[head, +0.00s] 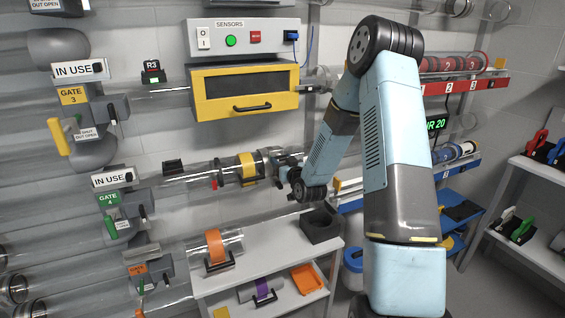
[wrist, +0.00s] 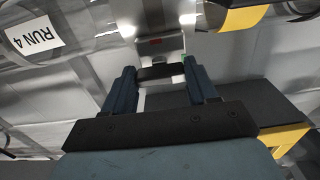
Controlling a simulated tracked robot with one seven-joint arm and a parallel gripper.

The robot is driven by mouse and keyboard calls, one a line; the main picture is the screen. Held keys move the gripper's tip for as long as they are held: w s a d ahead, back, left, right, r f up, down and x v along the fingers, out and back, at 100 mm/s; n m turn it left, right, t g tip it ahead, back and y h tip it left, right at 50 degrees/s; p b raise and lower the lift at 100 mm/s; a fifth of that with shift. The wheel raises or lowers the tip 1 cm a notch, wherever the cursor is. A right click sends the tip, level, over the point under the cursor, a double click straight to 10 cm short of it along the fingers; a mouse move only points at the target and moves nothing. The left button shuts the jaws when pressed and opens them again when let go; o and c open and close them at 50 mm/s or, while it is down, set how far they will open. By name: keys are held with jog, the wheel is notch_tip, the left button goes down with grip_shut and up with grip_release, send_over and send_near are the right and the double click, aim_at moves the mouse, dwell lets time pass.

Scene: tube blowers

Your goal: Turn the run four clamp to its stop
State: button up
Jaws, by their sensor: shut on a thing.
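The run four tube runs across the middle of the head view, with a yellow band (head: 247,167) and dark rings near its right end. In the wrist view a "RUN 4" label (wrist: 36,35) sits on the clear tube at the upper left. My gripper (head: 281,166) is at the tube's right end, beyond the yellow band. In the wrist view my gripper (wrist: 161,76) has its two fingers on either side of a dark piece (wrist: 160,71), which I take for the run four clamp's handle. A pale block with a red mark lies just beyond. The clamp's turn angle cannot be told.
A yellow-framed box (head: 245,91) hangs above the tube under the sensors panel (head: 244,39). Below are a white shelf (head: 262,262) with a black block (head: 320,226) and an orange-banded tube piece (head: 215,248). Gate 4 (head: 124,212) stands left. Racks stand at right.

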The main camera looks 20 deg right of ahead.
jog(key=shift+c, duration=1.1)
jog(key=n, duration=0.4)
jog(key=shift+n, duration=0.4)
jog(key=n, duration=0.4)
jog(key=shift+n, duration=0.3)
jog(key=shift+s+a+f+n, duration=0.1)
jog(key=shift+f+n, duration=0.05)
jog(key=shift+n, duration=4.15)
jog(key=shift+f, duration=0.1)
